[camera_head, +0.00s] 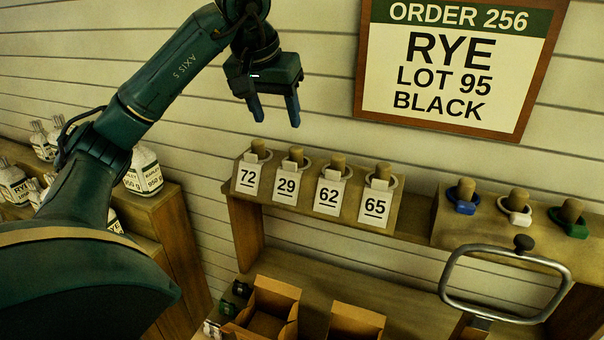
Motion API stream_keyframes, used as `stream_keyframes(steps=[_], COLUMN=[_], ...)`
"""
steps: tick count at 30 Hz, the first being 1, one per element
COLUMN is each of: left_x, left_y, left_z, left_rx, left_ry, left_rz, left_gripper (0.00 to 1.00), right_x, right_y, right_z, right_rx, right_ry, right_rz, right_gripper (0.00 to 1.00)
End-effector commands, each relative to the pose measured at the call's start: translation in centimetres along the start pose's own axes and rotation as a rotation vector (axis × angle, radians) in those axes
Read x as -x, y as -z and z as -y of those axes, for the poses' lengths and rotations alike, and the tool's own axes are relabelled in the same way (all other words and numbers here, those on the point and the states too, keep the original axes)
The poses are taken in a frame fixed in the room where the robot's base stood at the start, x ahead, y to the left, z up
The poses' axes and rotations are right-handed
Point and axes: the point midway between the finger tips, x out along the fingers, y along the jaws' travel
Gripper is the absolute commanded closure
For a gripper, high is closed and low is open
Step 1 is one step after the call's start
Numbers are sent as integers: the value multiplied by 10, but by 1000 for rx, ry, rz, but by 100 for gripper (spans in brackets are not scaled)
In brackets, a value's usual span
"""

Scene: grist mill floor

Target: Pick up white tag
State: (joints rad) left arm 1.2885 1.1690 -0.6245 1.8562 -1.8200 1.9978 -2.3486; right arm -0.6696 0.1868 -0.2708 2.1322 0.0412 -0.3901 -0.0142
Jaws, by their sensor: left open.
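The white tag (514,213) hangs at a wooden peg on the right end of the shelf. It is between a blue tag (462,200) on its left and a green tag (569,225) on its right, each at its own peg. My left gripper (275,112) is open and empty, its fingers pointing down. It is in the air in front of the slatted wall, well to the left of the white tag and higher in the picture. My right gripper is not in view.
Number cards 72, 29, 62 and 65 (376,207) hang from pegs on the shelf's left part. A metal loop frame (553,264) with a dark knob stands below the coloured tags. Open cartons (272,299) sit lower down. Labelled white sacks (148,170) stand at left. An order sign (445,62) reads RYE, LOT 95, BLACK.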

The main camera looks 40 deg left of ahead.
Motion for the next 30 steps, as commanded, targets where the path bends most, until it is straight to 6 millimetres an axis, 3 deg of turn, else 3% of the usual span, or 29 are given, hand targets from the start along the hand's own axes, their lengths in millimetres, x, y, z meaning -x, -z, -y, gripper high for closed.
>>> stream_keyframes(steps=[6,12,20,30], left_x=[-31,-64,-84,-127], left_y=[-2,0,0,-1], left_z=[5,5,5,4], left_rx=[-6,-5,-5,-6], left_ry=[17,17,15,13], left_rz=[1,0,-1,-2], left_gripper=[45,45,45,45], right_x=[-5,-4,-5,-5], right_y=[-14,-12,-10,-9], right_z=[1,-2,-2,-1], right_rx=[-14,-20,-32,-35], right_ry=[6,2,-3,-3], right_rz=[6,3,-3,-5], right_gripper=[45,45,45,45])
